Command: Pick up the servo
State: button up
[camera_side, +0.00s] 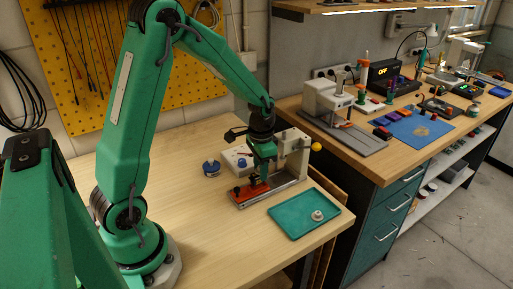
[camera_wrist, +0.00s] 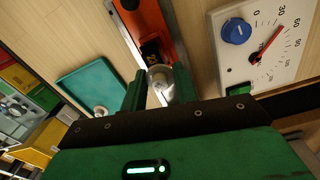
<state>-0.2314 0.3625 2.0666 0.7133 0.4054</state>
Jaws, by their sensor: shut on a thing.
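My gripper (camera_side: 262,178) is low over an orange-red fixture (camera_side: 250,190) on a metal rail. In the wrist view my two dark green fingers (camera_wrist: 159,88) stand on either side of a pale round disc (camera_wrist: 159,77). A small black body with a yellowish mark, seemingly the servo (camera_wrist: 151,50), shows just beyond the disc, against the orange fixture (camera_wrist: 148,22). My gripper is shut on it as far as the view shows; the finger contact is partly hidden. In the side view the servo is hidden by my gripper.
A teal tray (camera_side: 290,228) with a small round metal part (camera_side: 317,215) lies right of the rail. A white dial panel (camera_wrist: 268,45) with a blue knob and red needle stands close by.

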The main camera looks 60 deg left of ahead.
jog(key=r, duration=0.2)
jog(key=shift+d+r, duration=0.3)
jog(key=shift+d, duration=0.05)
jog(key=s+d+r, duration=0.3)
jog(key=d+r, duration=0.3)
jog(key=d, duration=0.4)
jog(key=shift+s+d+r, duration=0.2)
jog(key=shift+s+d, duration=0.05)
jog(key=s+d, duration=0.1)
jog(key=d, duration=0.9)
jog(key=shift+s+d+f, duration=0.3)
jog(key=shift+f, duration=0.1)
jog(key=w+a+f, duration=0.2)
jog(key=a, duration=0.1)
jog(key=w+a+f, duration=0.2)
jog(key=a, duration=0.1)
jog(key=w+a+f, duration=0.2)
jog(key=a+f, duration=0.1)
jog(key=shift+w+a, duration=0.3)
jog(key=shift+w, duration=0.1)
jog(key=shift+f, duration=2)
jog(key=shift+f, duration=0.15)
